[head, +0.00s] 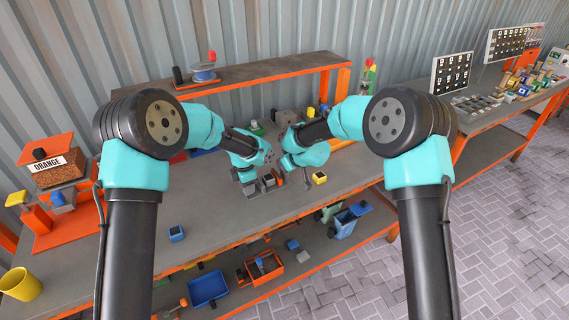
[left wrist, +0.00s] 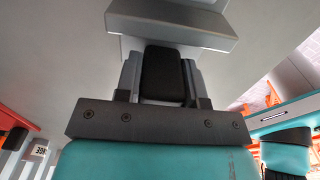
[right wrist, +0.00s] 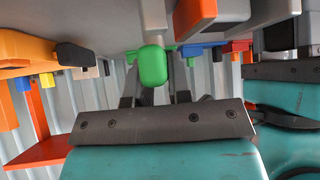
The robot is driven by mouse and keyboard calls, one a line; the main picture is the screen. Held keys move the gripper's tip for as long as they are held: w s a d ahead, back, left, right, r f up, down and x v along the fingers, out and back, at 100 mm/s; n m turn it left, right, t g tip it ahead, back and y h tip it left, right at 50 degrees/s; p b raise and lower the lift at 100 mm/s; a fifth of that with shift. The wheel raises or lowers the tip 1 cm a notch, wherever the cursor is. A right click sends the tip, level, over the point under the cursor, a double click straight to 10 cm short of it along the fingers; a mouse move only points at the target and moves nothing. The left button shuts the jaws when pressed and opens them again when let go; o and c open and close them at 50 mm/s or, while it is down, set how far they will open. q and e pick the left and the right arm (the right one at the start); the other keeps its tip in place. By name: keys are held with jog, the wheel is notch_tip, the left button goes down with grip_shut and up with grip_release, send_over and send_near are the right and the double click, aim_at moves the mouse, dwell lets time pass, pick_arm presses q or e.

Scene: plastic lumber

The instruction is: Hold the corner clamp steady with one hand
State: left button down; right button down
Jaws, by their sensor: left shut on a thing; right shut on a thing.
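In the head view my left gripper (head: 249,186) is low over the middle of the bench. In the left wrist view its fingers are shut around a black block (left wrist: 165,75), close under a grey angular body (left wrist: 170,25) that seems to be the corner clamp. My right gripper (head: 306,180) is low beside it, to the right. In the right wrist view a rounded green knob (right wrist: 153,65) stands between its fingers, and it is shut on that. The arms and grippers hide much of the clamp in the head view, and its full outline cannot be told.
An orange press (head: 65,205) stands at the left. A raised shelf (head: 265,72) runs behind. The bench between press and grippers is mostly clear.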

jog(key=c, duration=1)
grip_release()
jog(key=shift+c, duration=0.2)
jog(key=shift+r, duration=0.1)
jog(key=v, duration=1.2)
